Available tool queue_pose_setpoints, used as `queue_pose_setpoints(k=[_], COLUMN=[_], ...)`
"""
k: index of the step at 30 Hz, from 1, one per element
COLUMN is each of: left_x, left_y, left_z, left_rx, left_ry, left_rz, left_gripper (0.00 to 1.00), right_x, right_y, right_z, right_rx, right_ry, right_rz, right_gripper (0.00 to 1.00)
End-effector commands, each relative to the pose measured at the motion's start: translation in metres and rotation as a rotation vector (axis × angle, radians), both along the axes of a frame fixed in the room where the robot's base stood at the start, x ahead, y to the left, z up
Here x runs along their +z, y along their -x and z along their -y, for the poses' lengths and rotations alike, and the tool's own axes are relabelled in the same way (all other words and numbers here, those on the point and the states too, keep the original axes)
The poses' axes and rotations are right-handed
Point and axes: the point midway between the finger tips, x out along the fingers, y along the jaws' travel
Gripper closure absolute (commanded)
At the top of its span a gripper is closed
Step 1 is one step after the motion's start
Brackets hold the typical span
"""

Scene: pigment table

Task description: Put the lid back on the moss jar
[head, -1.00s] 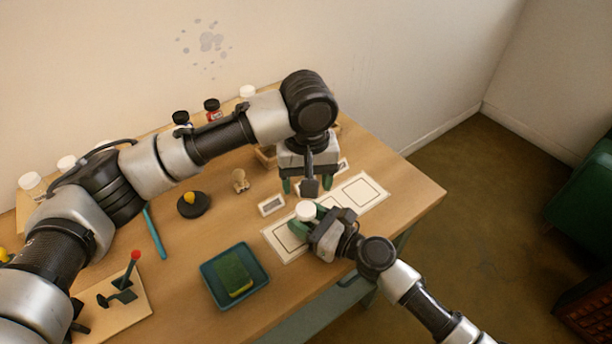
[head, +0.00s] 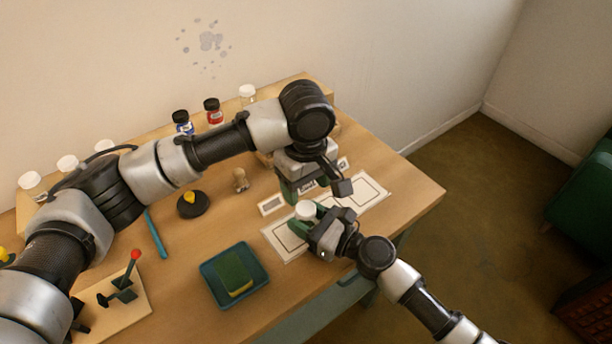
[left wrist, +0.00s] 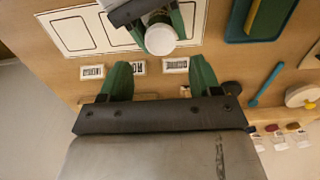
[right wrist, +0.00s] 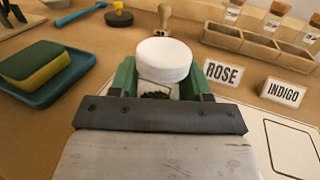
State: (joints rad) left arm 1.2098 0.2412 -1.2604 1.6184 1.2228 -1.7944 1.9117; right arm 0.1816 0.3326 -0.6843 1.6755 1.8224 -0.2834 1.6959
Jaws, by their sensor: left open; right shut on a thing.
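My right gripper (head: 312,218) is shut on the moss jar (right wrist: 158,90), a small clear jar with dark green stuff inside. The white lid (right wrist: 165,60) sits on top of the jar; I cannot tell how firmly it is seated. The lid also shows in the head view (head: 306,210) and in the left wrist view (left wrist: 160,38). My left gripper (left wrist: 160,76) is open and empty, just behind the jar and apart from the lid. In the head view it is partly hidden by its own wrist.
A white card with outlined boxes (head: 284,246) lies under the right gripper. Name labels ROSE (right wrist: 222,73) and INDIGO (right wrist: 284,91) stand behind it. A blue tray (head: 208,272) with a green sponge (head: 234,272) is at the front. Lidded jars (head: 213,112) stand along the back.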

Motion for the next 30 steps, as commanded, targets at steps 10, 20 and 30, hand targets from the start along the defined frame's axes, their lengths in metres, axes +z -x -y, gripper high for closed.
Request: queue_pose_setpoints(k=[10, 20, 30], left_x=[-0.051, -0.062, -0.061], left_y=[0.000, 0.000, 0.000], left_z=[0.000, 0.000, 0.000], left_rx=[0.001, 0.000, -0.001], left_ry=[0.000, 0.000, 0.000], left_rz=[-0.001, 0.000, 0.000], left_gripper=[0.37, 0.37, 0.70], right_x=[0.000, 0.000, 0.000], right_y=[0.000, 0.000, 0.000], right_z=[0.000, 0.000, 0.000], right_rx=[0.000, 0.000, 0.000], right_ry=[0.000, 0.000, 0.000], right_rz=[0.000, 0.000, 0.000], right_gripper=[1.00, 1.00, 1.00])
